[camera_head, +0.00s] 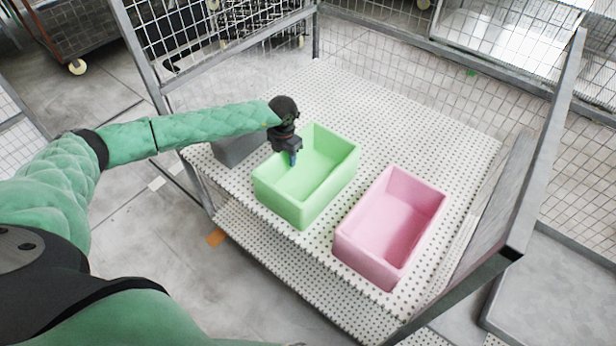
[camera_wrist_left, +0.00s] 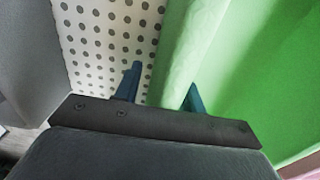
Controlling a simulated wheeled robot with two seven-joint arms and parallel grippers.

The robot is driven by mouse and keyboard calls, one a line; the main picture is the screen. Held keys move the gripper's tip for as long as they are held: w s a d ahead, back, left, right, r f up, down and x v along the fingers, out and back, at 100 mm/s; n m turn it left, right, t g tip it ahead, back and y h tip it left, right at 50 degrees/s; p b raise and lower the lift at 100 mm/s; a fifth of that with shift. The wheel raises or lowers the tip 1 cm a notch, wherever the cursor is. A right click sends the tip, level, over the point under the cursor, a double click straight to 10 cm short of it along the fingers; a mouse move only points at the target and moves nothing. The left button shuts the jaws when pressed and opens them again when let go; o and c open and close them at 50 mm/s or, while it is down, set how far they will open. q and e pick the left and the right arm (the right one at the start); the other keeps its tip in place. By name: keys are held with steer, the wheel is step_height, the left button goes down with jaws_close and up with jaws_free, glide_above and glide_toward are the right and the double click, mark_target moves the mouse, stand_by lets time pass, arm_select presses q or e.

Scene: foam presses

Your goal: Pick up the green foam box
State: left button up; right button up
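The green foam box (camera_head: 323,161) is open-topped and stands upright on the white perforated shelf (camera_head: 440,128). My left gripper (camera_head: 293,158) points down at the box's left wall in the head view. In the left wrist view, the blue fingers of my left gripper (camera_wrist_left: 164,77) are apart, with the wall of the green foam box (camera_wrist_left: 180,55) between them. One finger is over the shelf side and the other is on the inner side of the box. A gap shows between the outer finger and the wall. My right gripper is not in view.
A pink foam box (camera_head: 398,222) stands close to the right of the green one. A grey box (camera_head: 236,149) stands left of it, partly behind my left arm. Grey frame posts and wire mesh panels enclose the shelf. The back of the shelf is clear.

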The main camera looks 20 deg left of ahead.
arm_select(q)
steer(key=shift+r, duration=0.1)
jaws_close()
